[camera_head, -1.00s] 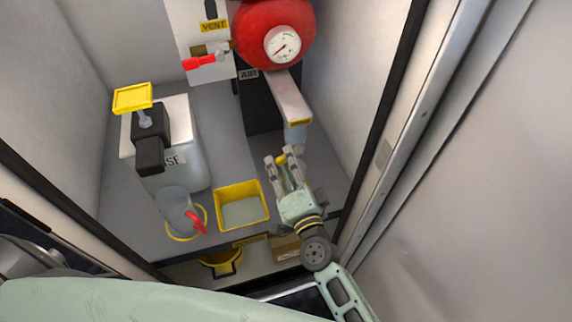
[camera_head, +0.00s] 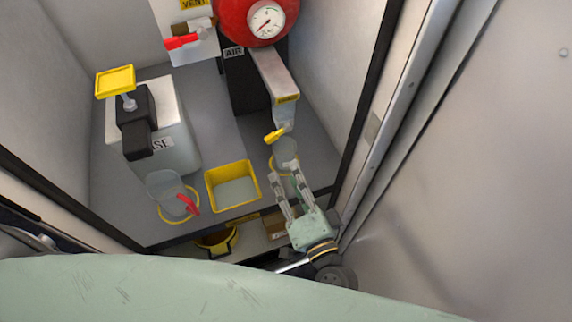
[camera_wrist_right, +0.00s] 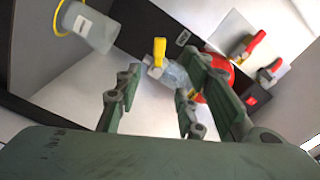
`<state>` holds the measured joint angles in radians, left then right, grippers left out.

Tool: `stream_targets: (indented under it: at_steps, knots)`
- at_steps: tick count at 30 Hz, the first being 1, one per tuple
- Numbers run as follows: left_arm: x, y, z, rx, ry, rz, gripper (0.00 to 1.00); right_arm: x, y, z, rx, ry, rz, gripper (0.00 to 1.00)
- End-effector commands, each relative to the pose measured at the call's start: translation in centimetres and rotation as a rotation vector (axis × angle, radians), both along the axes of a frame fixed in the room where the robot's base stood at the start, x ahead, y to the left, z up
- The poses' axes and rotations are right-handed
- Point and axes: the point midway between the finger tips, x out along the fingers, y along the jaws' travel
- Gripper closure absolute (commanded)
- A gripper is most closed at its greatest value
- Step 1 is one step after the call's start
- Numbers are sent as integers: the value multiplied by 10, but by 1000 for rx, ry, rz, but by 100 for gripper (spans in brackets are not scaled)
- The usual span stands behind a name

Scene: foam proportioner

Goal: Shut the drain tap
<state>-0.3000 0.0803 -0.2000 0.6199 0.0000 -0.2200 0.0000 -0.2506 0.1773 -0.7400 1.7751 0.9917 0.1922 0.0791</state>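The drain tap's yellow lever (camera_head: 275,135) sits at the lower end of the grey outlet arm (camera_head: 275,80) under the red tank. It points sideways to the left of the clear outlet. In the right wrist view the lever (camera_wrist_right: 158,50) shows beyond and between my fingers. A clear cup (camera_head: 285,151) stands below the outlet in a yellow ring. My right gripper (camera_head: 285,176) is open and empty, in front of the cup and apart from the lever; its spread fingers (camera_wrist_right: 160,95) also show in the wrist view. My left gripper is not in view.
A red tank (camera_head: 250,22) with a gauge stands at the back, beside a red vent lever (camera_head: 181,41). A yellow tray (camera_head: 232,188), a clear jug (camera_head: 170,190) with red handle and a white container (camera_head: 180,125) stand left. A cabinet post lies close right.

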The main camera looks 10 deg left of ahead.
Motion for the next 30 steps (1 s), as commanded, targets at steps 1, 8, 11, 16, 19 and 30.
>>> stream_targets:
  at_steps: [1, 8, 11, 16, 19, 30]
  knots:
    - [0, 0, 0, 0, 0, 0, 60, -3, -2, 0, 0, 0, 0, 64]
    - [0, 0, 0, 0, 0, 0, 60, -5, -3, 0, 0, 0, 0, 64]
    - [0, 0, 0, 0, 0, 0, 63, -5, -3, 0, 0, 0, 0, 64]
    - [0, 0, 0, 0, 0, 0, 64, -2, -13, -41, -105, 21, -2, 64]
    - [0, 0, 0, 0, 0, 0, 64, -3, -35, -111, -285, 68, 3, 64]
    - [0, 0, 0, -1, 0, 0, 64, -138, -204, -398, -1022, 476, 204, 64]
